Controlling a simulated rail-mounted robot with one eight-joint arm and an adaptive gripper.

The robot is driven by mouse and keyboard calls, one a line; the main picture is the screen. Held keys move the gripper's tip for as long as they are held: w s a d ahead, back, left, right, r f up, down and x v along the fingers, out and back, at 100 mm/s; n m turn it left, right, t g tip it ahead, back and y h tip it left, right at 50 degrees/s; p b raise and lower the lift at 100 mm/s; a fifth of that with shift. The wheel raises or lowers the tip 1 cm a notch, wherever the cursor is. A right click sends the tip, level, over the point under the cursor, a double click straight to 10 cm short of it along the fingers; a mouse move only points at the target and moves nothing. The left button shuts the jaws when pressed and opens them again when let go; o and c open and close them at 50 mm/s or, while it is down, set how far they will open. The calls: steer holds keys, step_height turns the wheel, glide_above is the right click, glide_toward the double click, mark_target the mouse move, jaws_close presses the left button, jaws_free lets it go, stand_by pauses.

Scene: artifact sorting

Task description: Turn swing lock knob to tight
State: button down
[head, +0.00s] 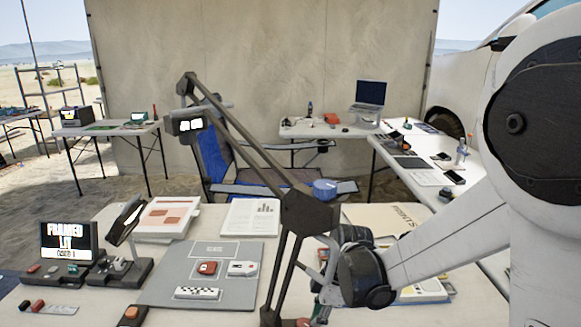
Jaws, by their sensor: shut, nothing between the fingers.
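A dark boom stand (245,150) rises from the table, its long arm slanting up to the left. A small head with a lit display (185,123) hangs at its upper end. A round blue knob (325,187) shows beside the top of the boom's dark pivot block (307,213); I take it as the swing lock knob, but its marking is too small to read. My gripper (321,312) is shut and empty, low at the right of the stand's legs and well below the blue knob. My wrist partly hides it, and its fingertips are hard to make out.
A grey mat (230,255) with red and white pieces and a checkered scale lies left of the stand. A lit display box (69,241) stands at the far left. A blue chair (212,165) stands beyond the table.

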steer(key=shift+s+a+b, duration=0.1)
steer(key=shift+s+b, duration=0.45)
steer(key=shift+s, duration=0.3)
steer(key=shift+s+d, duration=0.15)
steer(key=shift+d, duration=0.15)
stand_by(0.4)
steer(key=a+p+v, duration=0.1)
steer(key=p+v, duration=0.3)
steer(key=v, duration=0.1)
steer(key=shift+r, duration=0.55)
